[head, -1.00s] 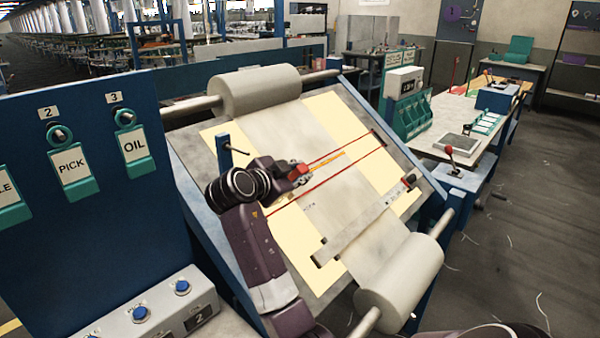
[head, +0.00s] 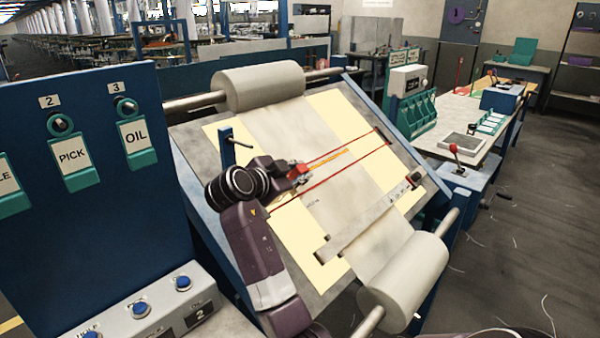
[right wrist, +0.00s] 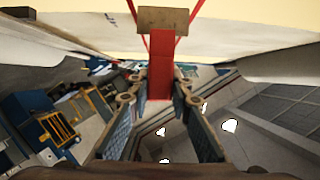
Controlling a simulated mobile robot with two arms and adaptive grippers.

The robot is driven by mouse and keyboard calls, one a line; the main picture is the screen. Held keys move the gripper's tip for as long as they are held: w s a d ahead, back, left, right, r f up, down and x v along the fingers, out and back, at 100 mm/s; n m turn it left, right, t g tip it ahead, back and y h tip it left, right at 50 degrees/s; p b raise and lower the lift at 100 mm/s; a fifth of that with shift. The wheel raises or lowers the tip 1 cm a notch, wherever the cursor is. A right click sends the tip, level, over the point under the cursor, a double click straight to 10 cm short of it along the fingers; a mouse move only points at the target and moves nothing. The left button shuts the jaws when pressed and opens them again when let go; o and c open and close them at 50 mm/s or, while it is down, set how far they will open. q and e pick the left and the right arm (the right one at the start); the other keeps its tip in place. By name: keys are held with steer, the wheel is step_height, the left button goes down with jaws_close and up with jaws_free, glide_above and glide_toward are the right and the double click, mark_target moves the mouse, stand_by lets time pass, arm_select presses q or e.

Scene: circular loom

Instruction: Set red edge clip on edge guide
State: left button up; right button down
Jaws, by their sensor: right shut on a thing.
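My right gripper (head: 301,176) is over the left part of the sloped loom board, its fingers pointing right along the board. It is shut on the red edge clip (head: 297,170), which is small and partly hidden by the fingers. In the right wrist view the red clip (right wrist: 160,72) stands between the fingertips (right wrist: 156,96), with a tan plate (right wrist: 163,19) at its far end. Two long red lines (head: 345,164) cross the board; I cannot tell which part is the edge guide. Whether the clip touches the board is unclear. My left gripper is not in view.
A pale cloth runs between an upper roller (head: 258,87) and a lower roller (head: 405,275). A grey bar (head: 365,224) crosses the board below the red lines. A dark-topped blue post (head: 227,152) stands near my right wrist. A switch panel (head: 75,95) is at left.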

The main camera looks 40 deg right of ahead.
steer(key=shift+w+f, duration=0.1)
steer(key=shift+f, duration=0.1)
steer(key=shift+w+f+b, duration=0.5)
steer(key=shift+f+b, duration=0.2)
steer(key=shift+b, duration=0.3)
steer(key=c, duration=1.7)
jaws_free()
steer(key=shift+a, duration=0.1)
steer(key=v, duration=1.2)
